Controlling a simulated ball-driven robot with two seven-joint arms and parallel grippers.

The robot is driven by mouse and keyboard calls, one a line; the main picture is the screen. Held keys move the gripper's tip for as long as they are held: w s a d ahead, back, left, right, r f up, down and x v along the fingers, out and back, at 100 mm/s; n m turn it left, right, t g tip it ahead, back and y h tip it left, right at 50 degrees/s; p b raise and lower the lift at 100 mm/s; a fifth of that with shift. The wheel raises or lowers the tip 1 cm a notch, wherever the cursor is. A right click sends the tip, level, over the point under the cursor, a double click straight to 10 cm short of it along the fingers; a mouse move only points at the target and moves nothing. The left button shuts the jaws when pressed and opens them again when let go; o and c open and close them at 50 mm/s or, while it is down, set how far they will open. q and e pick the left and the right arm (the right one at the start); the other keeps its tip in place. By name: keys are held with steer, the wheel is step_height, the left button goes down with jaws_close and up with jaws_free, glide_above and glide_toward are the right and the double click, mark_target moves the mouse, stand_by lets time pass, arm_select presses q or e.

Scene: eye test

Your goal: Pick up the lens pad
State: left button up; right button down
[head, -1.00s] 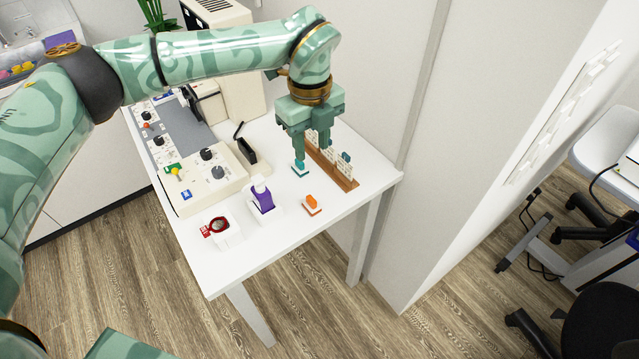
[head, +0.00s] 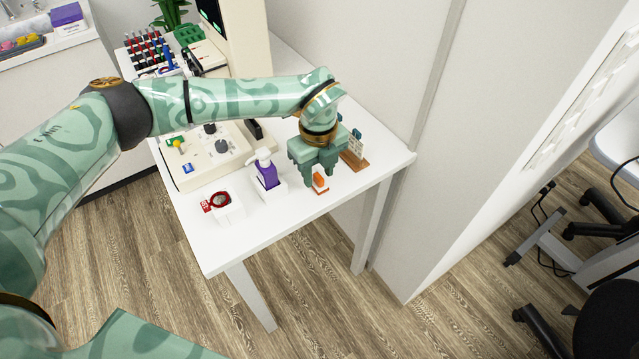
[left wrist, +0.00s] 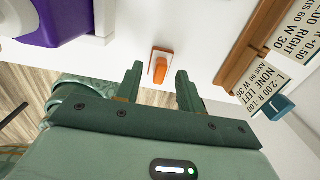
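No contact shows. My right gripper is in neither current view.
A purple-and-white pump bottle (head: 267,172) stands just left of the pad. A wooden rack with lettered cards (head: 355,161) stands to the right. A red ringed item on a white block (head: 221,203) is farther left. The white table's (head: 262,226) front strip is clear.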

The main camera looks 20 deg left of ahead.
arm_select(q)
steer(key=shift+f, duration=0.45)
steer(key=shift+r, duration=0.15)
jaws_close()
steer(key=shift+r, duration=0.1)
steer(key=shift+r, duration=0.25)
step_height(320, 180, up, 3)
steer(key=shift+f+p, duration=0.2)
steer(key=shift+p, duration=0.65)
steer(key=s+d+r+p, duration=0.1)
steer(key=s+r+p, duration=0.3)
steer(key=s+r, duration=0.5)
steer(key=s, duration=0.5)
steer(key=shift+d+r+p, duration=0.35)
steer(key=shift+d+p, duration=0.05)
